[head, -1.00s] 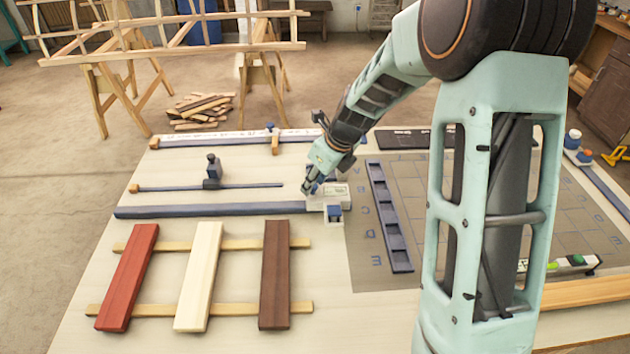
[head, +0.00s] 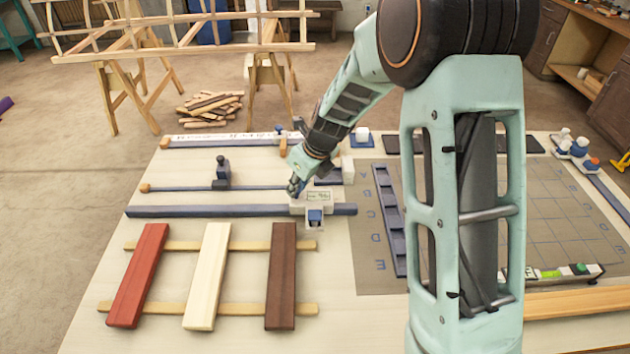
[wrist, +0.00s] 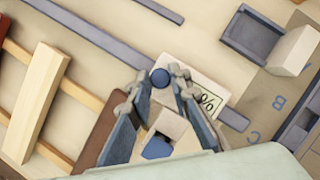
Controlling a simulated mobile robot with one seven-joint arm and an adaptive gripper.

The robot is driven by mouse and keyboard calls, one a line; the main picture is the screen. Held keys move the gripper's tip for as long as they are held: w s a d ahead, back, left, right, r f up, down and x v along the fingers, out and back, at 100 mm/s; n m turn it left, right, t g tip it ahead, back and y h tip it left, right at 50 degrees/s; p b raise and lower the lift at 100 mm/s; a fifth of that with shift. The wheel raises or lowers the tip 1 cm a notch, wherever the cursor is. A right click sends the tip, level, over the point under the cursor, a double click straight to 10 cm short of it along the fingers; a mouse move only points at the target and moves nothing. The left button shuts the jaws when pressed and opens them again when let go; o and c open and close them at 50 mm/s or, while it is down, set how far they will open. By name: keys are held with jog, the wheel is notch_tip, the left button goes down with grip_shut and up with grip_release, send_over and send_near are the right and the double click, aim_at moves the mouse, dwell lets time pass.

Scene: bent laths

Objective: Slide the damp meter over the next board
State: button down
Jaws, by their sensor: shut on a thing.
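The damp meter (head: 319,196) is a white box on the long blue rail (head: 200,211), behind the dark brown board's far end. In the wrist view its display (wrist: 207,101) shows a % sign, partly hidden by a finger. A white block with a blue square (head: 315,217) sticks out on its board side. My gripper (head: 296,188) is shut on the meter's round blue knob (wrist: 160,77). The red board (head: 138,276), cream board (head: 207,276) and dark brown board (head: 281,277) lie apart across two battens (head: 245,246). The block looks just short of the brown board.
A blue slotted strip (head: 390,220) and a grey marked mat (head: 545,205) lie to the right. A white block (head: 348,169) stands behind the meter.

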jog(key=a+p, duration=0.2)
jog(key=a, duration=0.5)
jog(key=shift+a+r+p, duration=0.1)
jog(key=shift+r+p, duration=0.05)
jog(key=shift+p, duration=0.25)
jog(key=shift+a, duration=0.4)
jog(key=c, duration=1.8)
grip_release()
jog(key=shift+d, duration=0.1)
jog(key=v, duration=1.1)
jog(key=shift+s+r, duration=0.15)
jog(key=shift+r, duration=0.15)
jog(key=shift+d, duration=0.1)
